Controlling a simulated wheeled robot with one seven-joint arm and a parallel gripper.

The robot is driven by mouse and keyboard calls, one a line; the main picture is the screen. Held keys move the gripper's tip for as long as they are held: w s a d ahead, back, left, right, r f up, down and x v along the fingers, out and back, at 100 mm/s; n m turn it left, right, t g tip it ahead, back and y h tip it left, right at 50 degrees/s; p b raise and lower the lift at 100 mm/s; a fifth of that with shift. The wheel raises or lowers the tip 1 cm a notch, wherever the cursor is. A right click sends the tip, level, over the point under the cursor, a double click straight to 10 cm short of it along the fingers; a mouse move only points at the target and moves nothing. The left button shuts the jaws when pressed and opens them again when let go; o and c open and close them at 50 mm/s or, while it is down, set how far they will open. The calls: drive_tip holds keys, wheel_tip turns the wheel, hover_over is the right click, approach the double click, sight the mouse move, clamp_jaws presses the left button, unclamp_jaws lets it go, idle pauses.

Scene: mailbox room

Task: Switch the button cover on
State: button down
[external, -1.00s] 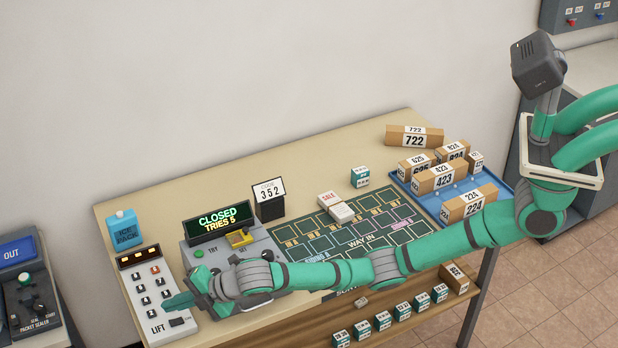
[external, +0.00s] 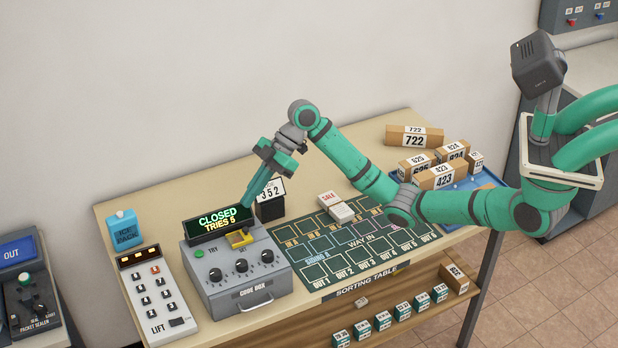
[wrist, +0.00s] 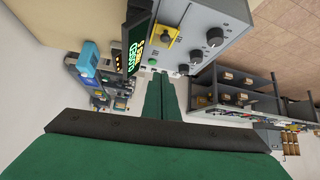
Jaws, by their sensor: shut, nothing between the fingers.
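The grey code box (external: 222,285) stands on the table, its display reading CLOSED, TRIES 5. A yellow button cover (external: 240,238) sits on its top, right of the green TRY button (external: 199,253); the frames are too small to tell its exact position. The cover also shows in the wrist view (wrist: 167,32). My gripper (external: 246,204) is above the back of the code box, close to the display's right end in the picture, pointing down and left. In the wrist view my gripper (wrist: 161,80) has its green fingers together and empty. It appears apart from the cover.
A number sign reading 352 (external: 271,209) stands right beside my gripper. Three dark knobs are on the code box's front. Boxes and a blue tray (external: 464,181) are at the right.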

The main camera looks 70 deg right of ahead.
sight(245, 229)
drive_tip(key=shift+s+d, duration=0.1)
drive_tip(key=shift+d, duration=0.05)
drive_tip(key=x, duration=1)
drive_tip(key=shift+f, duration=0.1)
drive_tip(key=shift+s+d+f, duration=0.2)
drive_tip(key=shift+s+d, duration=0.55)
drive_tip(key=shift+d, duration=0.25)
drive_tip(key=shift+s+d+f, duration=0.15)
drive_tip(key=shift+s+d, duration=0.25)
drive_tip(key=shift+d, duration=0.1)
drive_tip(key=s+d, duration=0.3)
drive_tip(key=shift+s+d, duration=0.4)
